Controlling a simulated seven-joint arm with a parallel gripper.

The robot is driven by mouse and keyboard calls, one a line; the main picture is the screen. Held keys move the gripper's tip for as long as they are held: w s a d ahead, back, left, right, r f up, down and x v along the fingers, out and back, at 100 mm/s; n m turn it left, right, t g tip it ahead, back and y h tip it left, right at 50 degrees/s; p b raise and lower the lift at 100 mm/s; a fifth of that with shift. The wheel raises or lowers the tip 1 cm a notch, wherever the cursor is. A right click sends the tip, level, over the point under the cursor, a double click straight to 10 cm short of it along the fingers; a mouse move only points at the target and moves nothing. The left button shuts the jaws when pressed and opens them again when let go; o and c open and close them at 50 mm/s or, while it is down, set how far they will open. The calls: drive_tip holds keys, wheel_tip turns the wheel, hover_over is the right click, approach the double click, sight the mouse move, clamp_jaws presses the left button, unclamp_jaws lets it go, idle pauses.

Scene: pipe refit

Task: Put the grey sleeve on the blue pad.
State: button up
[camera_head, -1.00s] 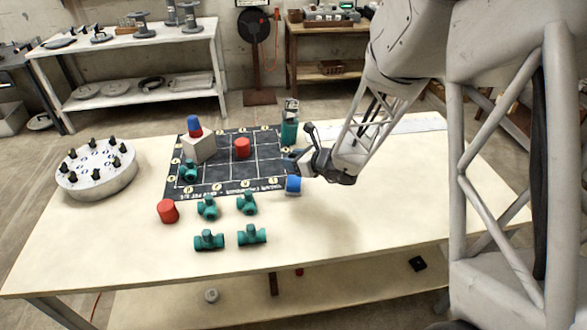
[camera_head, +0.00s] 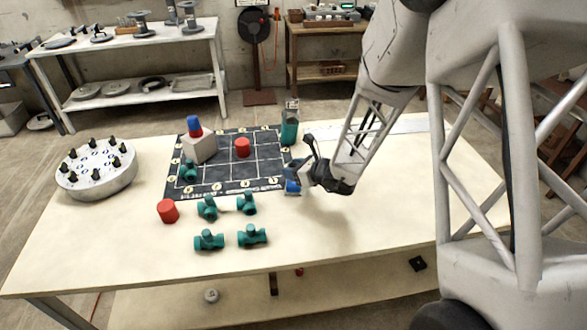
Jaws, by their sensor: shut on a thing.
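My gripper (camera_head: 298,176) is low over the table at the right edge of the dark printed mat. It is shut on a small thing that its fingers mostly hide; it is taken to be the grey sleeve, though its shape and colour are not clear. A small blue piece, seemingly the blue pad (camera_head: 292,187), shows just below the fingertips. The gripper partly covers it. I cannot tell whether the held thing touches the blue piece or is just above it.
The dark mat (camera_head: 240,187) holds a grey block (camera_head: 199,148) with red and blue pieces on top, and a red cylinder (camera_head: 242,147). Several green pipe fittings (camera_head: 209,240) lie in front. The table's right side is clear.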

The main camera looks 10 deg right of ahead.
drive_tip(key=shift+f, duration=0.35)
drive_tip(key=o, duration=0.9)
drive_tip(key=shift+r, duration=0.4)
drive_tip(key=shift+s+d+r, duration=0.15)
drive_tip(key=v, duration=1.1)
drive_tip(key=shift+s, duration=0.2)
drive_tip(key=shift+d+r, duration=0.15)
